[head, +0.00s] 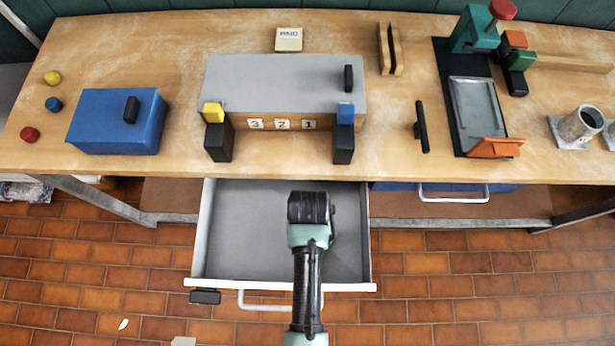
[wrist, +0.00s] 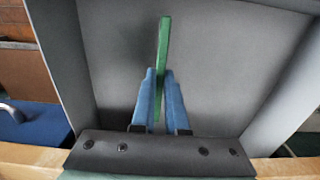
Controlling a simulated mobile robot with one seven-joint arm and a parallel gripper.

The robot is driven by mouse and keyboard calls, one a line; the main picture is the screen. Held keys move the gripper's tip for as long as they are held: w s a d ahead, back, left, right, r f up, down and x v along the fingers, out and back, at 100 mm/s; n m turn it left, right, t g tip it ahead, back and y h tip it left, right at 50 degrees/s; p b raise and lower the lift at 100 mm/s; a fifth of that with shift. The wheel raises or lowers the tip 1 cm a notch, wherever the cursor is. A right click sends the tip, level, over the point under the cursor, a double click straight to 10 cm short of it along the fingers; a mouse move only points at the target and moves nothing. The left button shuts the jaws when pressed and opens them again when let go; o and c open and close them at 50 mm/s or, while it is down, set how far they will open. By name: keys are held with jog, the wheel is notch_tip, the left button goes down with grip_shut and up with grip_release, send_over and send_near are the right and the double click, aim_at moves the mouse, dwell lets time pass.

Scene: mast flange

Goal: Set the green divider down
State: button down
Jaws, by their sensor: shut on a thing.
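The green divider (wrist: 164,45) shows in the wrist view as a thin upright-looking strip between the blue fingers of my gripper (wrist: 160,76). The gripper is shut on it. It stands out beyond the fingertips against a grey interior. In the head view my gripper (head: 309,207) is over the open grey drawer (head: 240,235); its fingers and the divider are hidden under the wrist there. I cannot tell whether the divider touches the drawer floor.
The drawer's visible inside is bare. Above it the workbench (head: 180,38) carries a grey-topped box (head: 270,80), a blue box (head: 95,125), a black tray fixture (head: 448,100) and a metal cup (head: 578,125). A closed blue drawer (head: 400,187) is to the right.

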jog(key=shift+f, duration=1.45)
jog(key=shift+f, duration=0.15)
jog(key=c, duration=0.9)
grip_release()
jog(key=shift+c, duration=0.2)
